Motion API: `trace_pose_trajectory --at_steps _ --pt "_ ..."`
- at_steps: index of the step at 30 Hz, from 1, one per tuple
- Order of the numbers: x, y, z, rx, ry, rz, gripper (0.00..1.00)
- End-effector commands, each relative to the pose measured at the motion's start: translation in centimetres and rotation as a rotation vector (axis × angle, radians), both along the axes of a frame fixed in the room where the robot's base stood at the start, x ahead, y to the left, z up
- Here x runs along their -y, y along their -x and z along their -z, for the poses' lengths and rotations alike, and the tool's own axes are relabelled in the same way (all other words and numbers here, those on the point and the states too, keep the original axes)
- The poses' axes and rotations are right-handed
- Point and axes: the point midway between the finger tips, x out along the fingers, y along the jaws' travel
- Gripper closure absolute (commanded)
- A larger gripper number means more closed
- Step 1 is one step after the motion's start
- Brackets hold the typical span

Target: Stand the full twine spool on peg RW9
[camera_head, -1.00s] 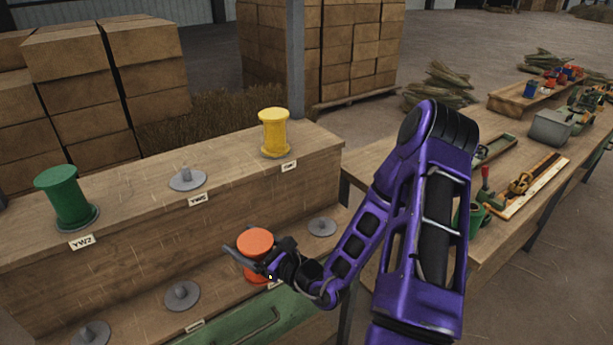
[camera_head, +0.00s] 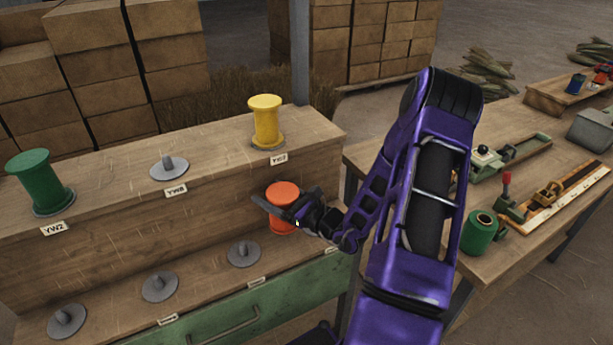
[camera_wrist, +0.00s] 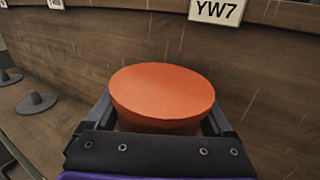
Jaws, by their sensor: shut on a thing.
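My gripper (camera_head: 276,207) is shut on an orange spool (camera_head: 284,194), held upright at the right end of the lower shelf (camera_head: 205,280). In the wrist view the spool's flat orange top (camera_wrist: 162,92) sits between the fingers, and most of its body is hidden. I cannot tell whether its base touches the shelf or a peg. Three bare grey pegs show on the lower shelf: left (camera_head: 67,320), middle (camera_head: 160,286) and right (camera_head: 244,253). The lower labels (camera_head: 257,281) are too small to read, so I cannot tell which peg is RW9.
The upper shelf holds a green spool (camera_head: 40,182), a bare peg (camera_head: 169,168) and a yellow spool (camera_head: 266,122). A label reading YW7 (camera_wrist: 218,10) hangs just beyond the spool. A table (camera_head: 510,230) with a green spool (camera_head: 480,232) and tools stands at right.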

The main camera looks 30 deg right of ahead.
Motion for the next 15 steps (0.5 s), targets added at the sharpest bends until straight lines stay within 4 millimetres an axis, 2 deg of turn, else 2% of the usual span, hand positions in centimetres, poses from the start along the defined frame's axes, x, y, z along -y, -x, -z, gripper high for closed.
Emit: trace_pose_trajectory --at_steps 1,3,6,10,15 --pt "2.6 -0.2 -0.3 0.002 0.008 0.019 0.69" --pt "5.3 -0.2 -0.5 -0.001 0.008 0.035 0.69" --pt "8.2 0.0 -0.9 -0.007 0.010 0.049 0.69" --pt "10.0 0.2 -1.1 -0.014 0.009 0.058 0.69" --pt "10.3 0.2 -0.5 -0.015 0.009 0.059 0.69"
